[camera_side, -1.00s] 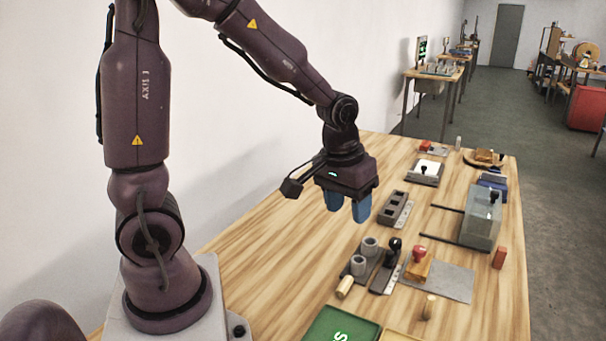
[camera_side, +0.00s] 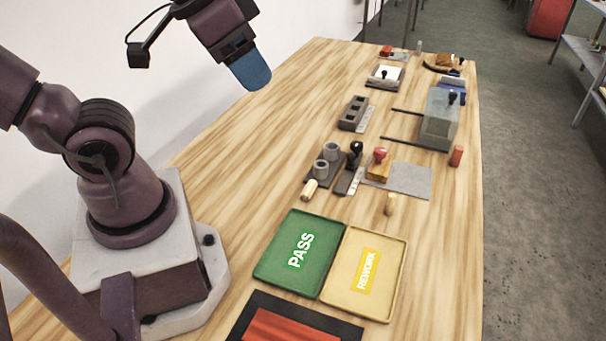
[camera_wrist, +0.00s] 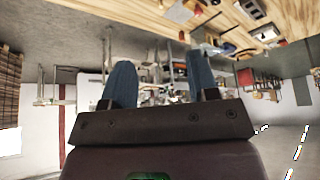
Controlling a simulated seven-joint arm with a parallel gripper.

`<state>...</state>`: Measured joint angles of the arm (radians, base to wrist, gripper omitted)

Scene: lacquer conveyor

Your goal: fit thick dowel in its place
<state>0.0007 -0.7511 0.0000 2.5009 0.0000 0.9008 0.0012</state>
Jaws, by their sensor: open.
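Two short pale wooden dowels show in the side view. One dowel (camera_side: 309,190) lies on the table by the grey socket holder. The other dowel (camera_side: 390,203) stands upright below the grey mat. I cannot tell for certain which is the thick one. The holder (camera_side: 312,180) carries two round grey sockets (camera_side: 331,151), with dark openings on top. My gripper (camera_side: 252,80) is high above the table's back left, tilted, away from both dowels. In the wrist view my gripper (camera_wrist: 161,80) has its two blue fingers apart with nothing between them.
A green PASS tray (camera_side: 292,252) and a yellow REWORK tray (camera_side: 366,272) lie in front. A black-handled stamp (camera_side: 354,155), a red-topped stamp (camera_side: 379,163), a slotted block (camera_side: 353,113) and a clear box (camera_side: 439,120) stand nearby. The table's left side is bare.

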